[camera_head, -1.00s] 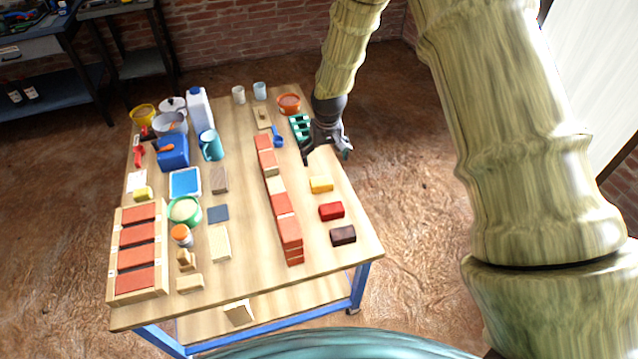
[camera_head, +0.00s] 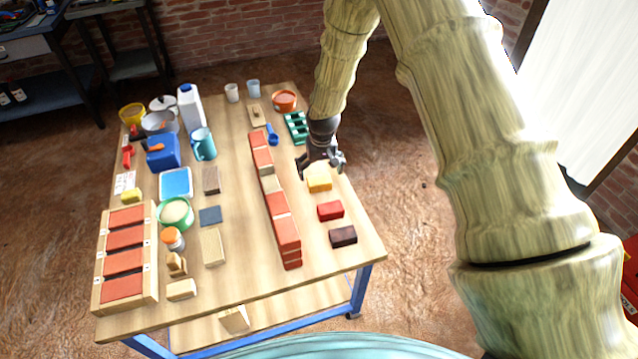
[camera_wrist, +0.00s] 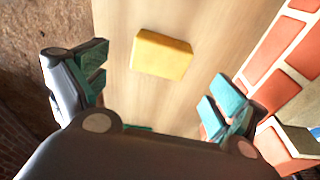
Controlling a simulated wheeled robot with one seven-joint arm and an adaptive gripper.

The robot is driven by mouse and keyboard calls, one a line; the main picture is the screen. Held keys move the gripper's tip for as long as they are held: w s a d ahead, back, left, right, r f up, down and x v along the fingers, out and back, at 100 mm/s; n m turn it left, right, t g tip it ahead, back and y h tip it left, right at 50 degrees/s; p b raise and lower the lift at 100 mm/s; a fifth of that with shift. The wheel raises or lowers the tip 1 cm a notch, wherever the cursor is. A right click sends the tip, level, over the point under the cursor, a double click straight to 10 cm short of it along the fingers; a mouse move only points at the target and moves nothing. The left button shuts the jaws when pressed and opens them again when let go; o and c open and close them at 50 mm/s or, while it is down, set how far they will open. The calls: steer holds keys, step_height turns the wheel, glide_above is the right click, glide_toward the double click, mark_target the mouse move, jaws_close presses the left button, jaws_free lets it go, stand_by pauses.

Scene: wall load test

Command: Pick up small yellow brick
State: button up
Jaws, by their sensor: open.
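The small yellow brick (camera_head: 319,181) lies flat on the right part of the wooden table, to the right of the brick wall. In the wrist view the yellow brick (camera_wrist: 161,54) lies on bare wood, beyond and between my spread fingers. My gripper (camera_head: 322,160) is just behind the brick in the head view, pointing down. It is open and empty, and its teal finger pads (camera_wrist: 160,95) stand apart on either side. I cannot tell its exact height above the table.
The low red brick wall (camera_head: 275,200) runs close along the left of the yellow brick. A red brick (camera_head: 330,211) and a dark brick (camera_head: 343,236) lie in front of it. A green rack (camera_head: 296,127) stands behind. The table's right edge is near.

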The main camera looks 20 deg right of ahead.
mark_target(319, 179)
steer(key=shift+w+f+p, duration=0.15)
steer(key=shift+f+p, duration=0.1)
steer(key=shift+f, duration=1.2)
steer(key=shift+w+f+p, duration=0.15)
steer(key=shift+f+p, duration=0.05)
steer(key=shift+f, duration=1.2)
steer(key=shift+c, duration=0.2)
steer(key=c, duration=1.3)
